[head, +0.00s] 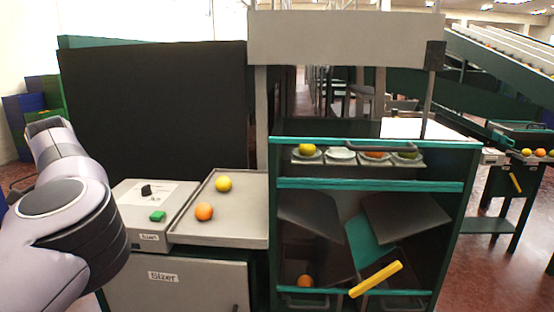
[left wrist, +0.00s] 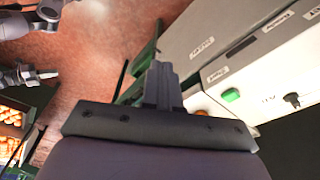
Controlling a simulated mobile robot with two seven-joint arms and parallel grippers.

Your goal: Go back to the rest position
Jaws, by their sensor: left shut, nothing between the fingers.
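My left arm (head: 70,215) comes in at the left of the head view; its gripper is outside that picture. In the left wrist view my left gripper (left wrist: 162,85) is shut and empty, its fingers together above the edge of the sizer station. An orange (head: 204,211) and a yellow fruit (head: 223,184) lie on the grey tray (head: 250,240) of the sizer. A small part of a fruit shows behind the gripper in the left wrist view. My right gripper is not seen in the head view.
The control box (head: 127,222) with a green button (head: 157,216) stands left of the tray. A teal-edged rack (head: 372,185) with cups, fruit and tilted flaps stands to the right. A black panel (head: 160,110) rises behind. Red floor (left wrist: 110,65) is open beside the station.

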